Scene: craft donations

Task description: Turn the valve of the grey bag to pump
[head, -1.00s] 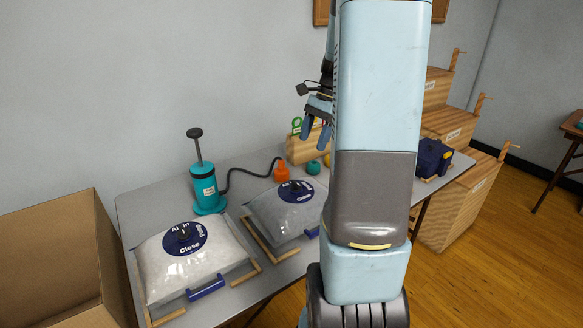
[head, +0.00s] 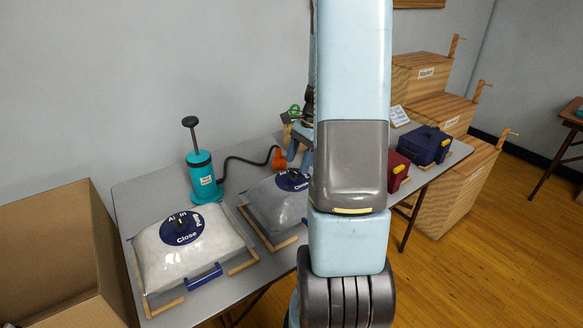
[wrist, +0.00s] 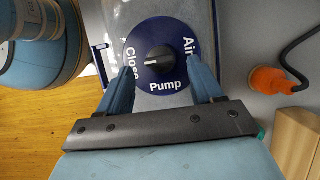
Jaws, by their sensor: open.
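The grey bag (head: 265,208) lies on the table beside the white bag, partly hidden by my arm in the head view. Its blue valve disc (head: 296,180) also shows in the wrist view (wrist: 176,80), with the words Close at left, Air at right and Pump at the bottom. The black knob (wrist: 162,58) has a white mark on its left end, towards Close. My gripper (wrist: 159,70) is open, its blue fingers on either side of the knob in the wrist view. I cannot tell whether they touch the disc.
The white bag (head: 160,260) has a similar valve (head: 184,226). A teal pump (head: 202,178) stands behind, its black hose ending in an orange nozzle (wrist: 270,80). A red box (head: 397,170) and a navy box (head: 425,146) sit at right. A cardboard box (head: 50,240) stands at left.

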